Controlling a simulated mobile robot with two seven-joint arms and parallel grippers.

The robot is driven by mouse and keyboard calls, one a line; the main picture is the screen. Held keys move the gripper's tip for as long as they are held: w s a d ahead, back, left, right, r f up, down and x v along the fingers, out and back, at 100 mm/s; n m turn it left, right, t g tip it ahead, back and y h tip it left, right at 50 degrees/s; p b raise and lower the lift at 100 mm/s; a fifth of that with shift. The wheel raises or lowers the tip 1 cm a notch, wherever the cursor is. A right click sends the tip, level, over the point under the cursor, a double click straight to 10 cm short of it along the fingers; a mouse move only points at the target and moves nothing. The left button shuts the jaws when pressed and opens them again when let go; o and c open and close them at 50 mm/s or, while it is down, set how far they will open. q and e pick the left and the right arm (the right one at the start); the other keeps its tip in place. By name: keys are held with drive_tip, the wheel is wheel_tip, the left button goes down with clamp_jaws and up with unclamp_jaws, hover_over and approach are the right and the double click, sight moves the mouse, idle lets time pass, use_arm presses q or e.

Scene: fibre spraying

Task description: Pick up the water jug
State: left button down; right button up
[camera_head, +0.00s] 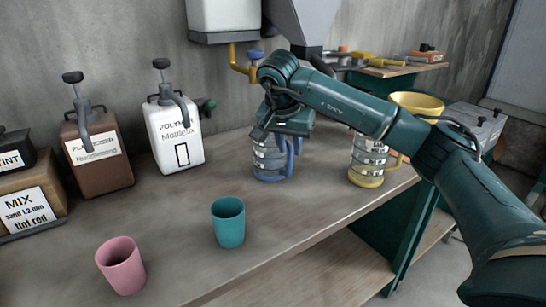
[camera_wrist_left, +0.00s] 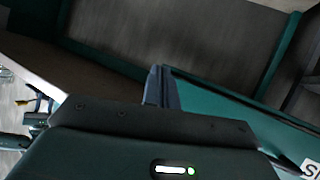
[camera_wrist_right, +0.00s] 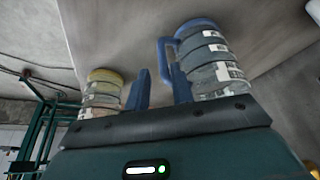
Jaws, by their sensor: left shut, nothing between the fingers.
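The clear jug with a blue handle (camera_head: 268,158) and white label bands stands upright on the bench below the blue-handled tap, partly hidden by my right gripper (camera_head: 287,146). It also shows in the right wrist view (camera_wrist_right: 212,62). My right gripper (camera_wrist_right: 160,90) is open, its two fingers apart. The blue handle lies close to the fingers, partly between them in that view; I cannot tell whether they touch it. My left gripper (camera_wrist_left: 160,88) is shut and empty, beside green bench framing; it is not in the head view.
A teal cup (camera_head: 228,222) and a pink cup (camera_head: 121,265) stand in front. A white pump bottle (camera_head: 174,140) and a brown one (camera_head: 98,160) stand left.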

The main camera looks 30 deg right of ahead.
sight(290, 155)
drive_tip(key=x, duration=0.6)
drive_tip(key=shift+w+f, duration=0.2)
drive_tip(key=shift+w, duration=0.1)
clamp_jaws()
drive_tip(key=shift+r, duration=0.1)
